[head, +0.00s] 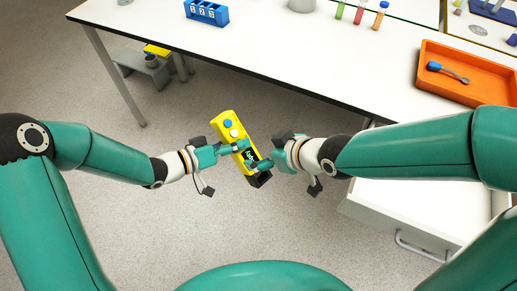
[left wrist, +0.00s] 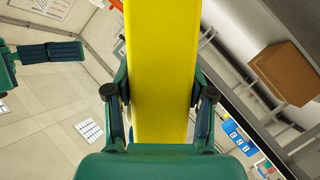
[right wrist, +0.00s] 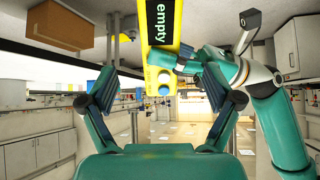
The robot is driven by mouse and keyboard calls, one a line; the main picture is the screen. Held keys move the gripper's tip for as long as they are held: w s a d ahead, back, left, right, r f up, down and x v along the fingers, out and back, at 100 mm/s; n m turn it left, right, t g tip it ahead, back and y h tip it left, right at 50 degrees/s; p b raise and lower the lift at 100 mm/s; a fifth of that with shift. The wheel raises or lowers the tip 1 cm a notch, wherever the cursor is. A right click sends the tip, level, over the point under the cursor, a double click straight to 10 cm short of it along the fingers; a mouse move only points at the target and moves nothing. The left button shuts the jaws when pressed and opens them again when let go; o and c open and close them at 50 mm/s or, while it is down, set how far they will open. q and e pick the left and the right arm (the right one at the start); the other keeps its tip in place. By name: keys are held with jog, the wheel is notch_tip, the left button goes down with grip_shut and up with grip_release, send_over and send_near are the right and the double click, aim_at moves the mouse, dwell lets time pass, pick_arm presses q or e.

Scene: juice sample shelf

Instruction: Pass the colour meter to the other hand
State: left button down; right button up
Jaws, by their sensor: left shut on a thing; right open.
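The colour meter (head: 229,127) is a long yellow device with a blue and a white button and a dark screen. It hangs tilted in the air between my arms, in front of the table. My left gripper (head: 234,148) is shut on its middle; the meter's yellow body (left wrist: 160,60) fills the space between the fingers in the left wrist view. My right gripper (head: 264,163) is open close to the lower, screen end. In the right wrist view the screen (right wrist: 160,18) reads "empty", and the meter shows between the spread fingers (right wrist: 157,85); contact cannot be told.
The white table (head: 300,55) stands beyond, with a blue numbered rack (head: 206,13), several sample tubes (head: 359,13) and an orange tray (head: 440,85) holding a blue-handled tool. An open white drawer (head: 400,215) is below my right arm. The floor under the meter is clear.

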aim_at(245, 151)
jog(key=x, duration=1.2)
jog(key=shift+a, duration=0.15)
jog(key=shift+r, duration=0.1)
jog(key=shift+c, duration=0.3)
jog(key=shift+s, duration=0.1)
jog(key=c, duration=1.3)
pick_arm(q)
jog(key=shift+c, duration=1.6)
grip_release()
pick_arm(e)
jog(key=c, duration=0.3)
jog(key=shift+c, duration=0.2)
